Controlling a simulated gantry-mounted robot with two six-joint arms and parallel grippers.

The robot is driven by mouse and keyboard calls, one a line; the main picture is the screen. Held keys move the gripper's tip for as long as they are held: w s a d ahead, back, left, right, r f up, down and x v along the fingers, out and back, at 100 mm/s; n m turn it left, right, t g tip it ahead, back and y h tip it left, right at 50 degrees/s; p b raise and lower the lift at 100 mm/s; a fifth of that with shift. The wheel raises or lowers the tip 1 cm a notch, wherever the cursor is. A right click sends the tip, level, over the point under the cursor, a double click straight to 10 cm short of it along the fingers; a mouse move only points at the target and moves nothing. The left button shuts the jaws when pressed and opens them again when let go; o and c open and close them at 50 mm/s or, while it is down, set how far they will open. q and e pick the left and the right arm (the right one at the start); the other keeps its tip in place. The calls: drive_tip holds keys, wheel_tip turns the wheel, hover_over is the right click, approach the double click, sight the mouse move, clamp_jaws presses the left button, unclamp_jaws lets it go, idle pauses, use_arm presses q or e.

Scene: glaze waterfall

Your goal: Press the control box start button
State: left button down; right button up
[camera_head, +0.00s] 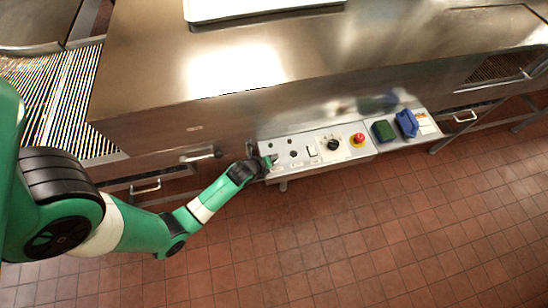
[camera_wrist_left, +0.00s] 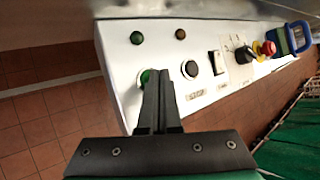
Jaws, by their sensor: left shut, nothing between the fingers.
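The control box (camera_head: 301,164) is a pale panel on the front of the steel machine. Its green start button (camera_wrist_left: 146,76) shows in the left wrist view, partly hidden behind my fingertips. A black button (camera_wrist_left: 190,69) with a STOP label sits just right of it. My left gripper (camera_head: 268,161) is at the panel's left end, shut and empty. In the left wrist view the closed fingertips (camera_wrist_left: 158,72) overlap the green button's right side. I cannot tell whether they touch it. My right gripper is not in view.
The panel also carries a green lamp (camera_wrist_left: 137,38), a brown lamp (camera_wrist_left: 181,34), a white switch (camera_wrist_left: 217,63), a black knob (camera_head: 333,144) and a red emergency stop (camera_head: 359,138). A green pad (camera_head: 383,131) and a blue-handled item (camera_head: 407,123) lie to the right. Tiled floor is clear in front.

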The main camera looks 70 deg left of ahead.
use_arm(q)
drive_tip(key=shift+f, duration=0.4)
drive_tip(key=shift+r, duration=0.1)
idle(0.4)
drive_tip(key=shift+r+p, duration=0.75)
drive_tip(key=shift+p, duration=0.05)
wheel_tip(320, 180, up, 5)
drive_tip(key=p, duration=0.5)
drive_tip(key=shift+r+p, duration=0.1)
drive_tip(key=shift+p, duration=0.2)
idle(0.3)
